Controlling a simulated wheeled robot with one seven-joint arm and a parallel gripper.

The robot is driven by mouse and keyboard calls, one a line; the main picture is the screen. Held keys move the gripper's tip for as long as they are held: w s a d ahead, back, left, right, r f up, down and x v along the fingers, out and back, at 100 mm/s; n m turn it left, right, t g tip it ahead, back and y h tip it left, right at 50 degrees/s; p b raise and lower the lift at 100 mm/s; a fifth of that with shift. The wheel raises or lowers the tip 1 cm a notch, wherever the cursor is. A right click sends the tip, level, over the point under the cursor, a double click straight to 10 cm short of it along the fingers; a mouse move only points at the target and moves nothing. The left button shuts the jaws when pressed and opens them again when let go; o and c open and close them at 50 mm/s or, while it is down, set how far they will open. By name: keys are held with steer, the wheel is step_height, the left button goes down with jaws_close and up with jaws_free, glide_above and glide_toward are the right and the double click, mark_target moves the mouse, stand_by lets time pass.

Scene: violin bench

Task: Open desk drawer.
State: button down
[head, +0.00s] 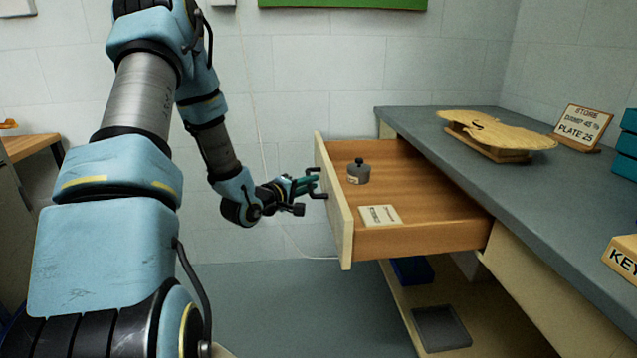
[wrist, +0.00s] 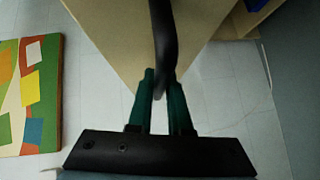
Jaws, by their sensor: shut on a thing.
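The desk drawer (head: 400,240) is pulled far out from under the grey desk top, and its inside shows. A small grey knobbed weight (head: 358,172) and a pale labelled block (head: 380,215) lie in it. My gripper (head: 312,186) is at the drawer's pale front panel (head: 334,205), shut on the dark handle (head: 319,196). In the wrist view the green fingers (wrist: 160,98) close around the black handle bar (wrist: 163,40), with the drawer front (wrist: 120,40) behind it.
On the desk top (head: 420,125) are a violin-shaped wooden plate (head: 495,132) on a block, a sign (head: 582,124) and teal boxes (head: 628,145). A shelf (head: 470,310) below holds a dark tray (head: 440,328). The floor (head: 290,300) left of the drawer is clear. A colourful panel (wrist: 30,95) shows in the wrist view.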

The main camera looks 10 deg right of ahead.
steer(key=shift+a, duration=0.1)
steer(key=c, duration=0.8)
jaws_free()
steer(key=shift+c, duration=0.2)
steer(key=v, duration=1)
steer(key=shift+s+a, duration=0.2)
steer(key=shift+a, duration=0.1)
steer(key=shift+r, duration=0.1)
